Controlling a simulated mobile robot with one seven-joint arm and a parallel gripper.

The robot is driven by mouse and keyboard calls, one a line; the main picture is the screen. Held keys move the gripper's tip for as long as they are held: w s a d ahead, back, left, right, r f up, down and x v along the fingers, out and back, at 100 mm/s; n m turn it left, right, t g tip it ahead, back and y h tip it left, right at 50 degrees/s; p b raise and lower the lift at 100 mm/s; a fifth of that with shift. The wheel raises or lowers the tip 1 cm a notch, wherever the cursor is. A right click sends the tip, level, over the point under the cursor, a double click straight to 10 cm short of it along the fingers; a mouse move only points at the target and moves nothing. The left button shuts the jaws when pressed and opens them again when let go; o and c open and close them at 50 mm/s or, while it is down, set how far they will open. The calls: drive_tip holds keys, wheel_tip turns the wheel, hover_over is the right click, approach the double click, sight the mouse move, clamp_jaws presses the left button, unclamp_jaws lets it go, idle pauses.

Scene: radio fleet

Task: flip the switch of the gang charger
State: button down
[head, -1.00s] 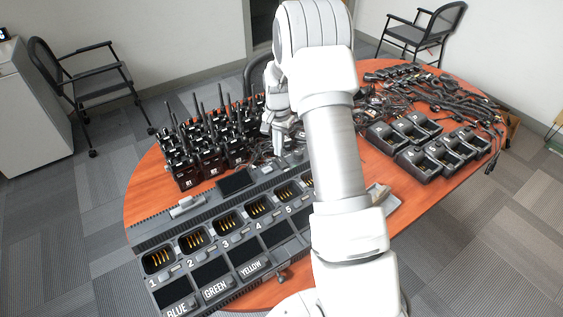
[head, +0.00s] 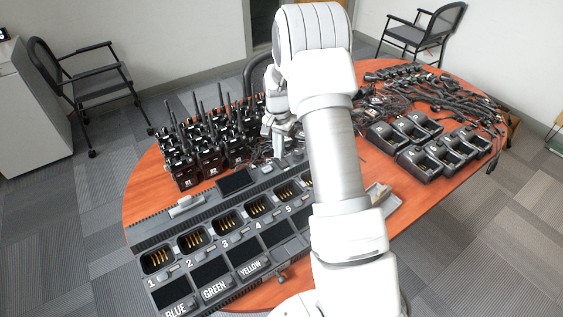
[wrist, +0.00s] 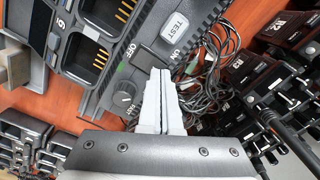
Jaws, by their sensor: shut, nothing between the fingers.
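The gang charger (head: 225,209) is a long dark unit with numbered radio slots, lying along the near left edge of the table. In the head view my gripper (head: 283,150) is at the charger's far side, partly behind my arm.
Black handheld radios (head: 205,145) stand upright just behind the charger, with antennas up. Loose cables (wrist: 222,62) lie close beside the panel. Single chargers (head: 440,157) and more cables (head: 440,95) cover the right of the table. Bare wood shows at the left end.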

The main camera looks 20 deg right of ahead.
drive_tip(key=shift+f, duration=0.3)
drive_tip(key=shift+r+p, duration=1.95)
drive_tip(key=shift+r, duration=1.6)
drive_tip(key=s+a+r+n+t, duration=0.1)
drive_tip(key=s+a+r+n, duration=0.15)
drive_tip(key=s+r, duration=0.55)
drive_tip(key=s+a+r+n+t, duration=0.2)
drive_tip(key=s+a+r, duration=0.2)
drive_tip(key=r, duration=0.8)
drive_tip(key=s+a+r+n+t, duration=0.1)
drive_tip(key=s+a+r+n, duration=0.1)
drive_tip(key=s, duration=0.7)
drive_tip(key=s+a+r+n+t, duration=0.1)
drive_tip(key=s+a+r+n, duration=0.1)
drive_tip(key=s, duration=0.8)
drive_tip(key=shift+s+a+r+n+t, duration=0.15)
drive_tip(key=shift+a+r+n+t, duration=0.2)
drive_tip(key=shift+n, duration=0.3)
